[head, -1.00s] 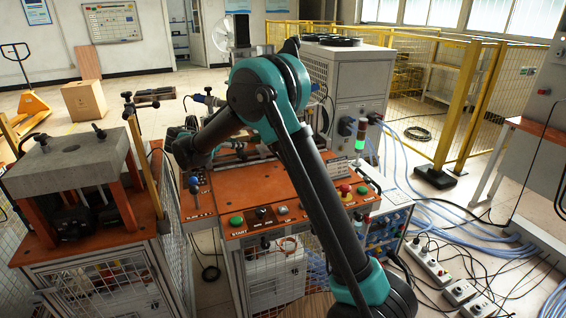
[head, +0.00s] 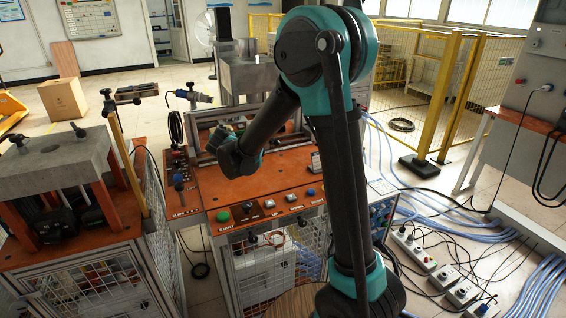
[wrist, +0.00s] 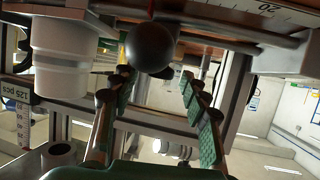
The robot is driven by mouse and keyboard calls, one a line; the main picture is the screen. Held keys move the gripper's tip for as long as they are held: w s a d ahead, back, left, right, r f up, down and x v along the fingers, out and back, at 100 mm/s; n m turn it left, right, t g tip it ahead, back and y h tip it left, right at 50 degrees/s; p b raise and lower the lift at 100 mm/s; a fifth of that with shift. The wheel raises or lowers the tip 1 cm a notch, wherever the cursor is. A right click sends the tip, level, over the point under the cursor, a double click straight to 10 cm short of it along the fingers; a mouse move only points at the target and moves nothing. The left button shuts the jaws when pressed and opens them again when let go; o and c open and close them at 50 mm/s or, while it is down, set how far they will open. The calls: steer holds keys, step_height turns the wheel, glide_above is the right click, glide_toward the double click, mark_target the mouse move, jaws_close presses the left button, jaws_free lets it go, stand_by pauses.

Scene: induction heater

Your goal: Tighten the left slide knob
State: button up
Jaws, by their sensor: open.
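A dark round ball knob (wrist: 150,47) shows close up in the wrist view, just above the gap between my fingertips. I cannot tell for sure that it is the left slide knob. My gripper (wrist: 156,77) is open, its two green-padded fingers apart with nothing held between them. The ball lies near the left fingertip; contact cannot be judged. In the head view my arm's end reaches over the orange-topped heater bench (head: 262,190), and my fingers cannot be made out there. A blue-topped upright handle (head: 179,181) stands at the bench's left edge.
A white cylinder (wrist: 62,55) hangs left of the ball, and a scaled metal rail (wrist: 262,15) runs along the top right. A green start button (head: 223,215) sits on the bench front. A grey-topped press table (head: 52,160) stands at left. Cables (head: 440,225) cover the right floor.

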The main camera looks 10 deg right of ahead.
steer(key=shift+d+n+g+y, duration=0.2)
steer(key=shift+n+g+y, duration=0.1)
steer(key=shift+n+y, duration=0.9)
steer(key=shift+y, duration=0.4)
steer(key=shift+w+d+n+g+y, duration=0.15)
steer(key=shift+n+g+y, duration=0.25)
steer(key=shift+n+y, duration=0.35)
steer(key=shift+w+d+n+g+y, duration=0.1)
steer(key=shift+n+g+y, duration=0.3)
steer(key=shift+n+y, duration=0.3)
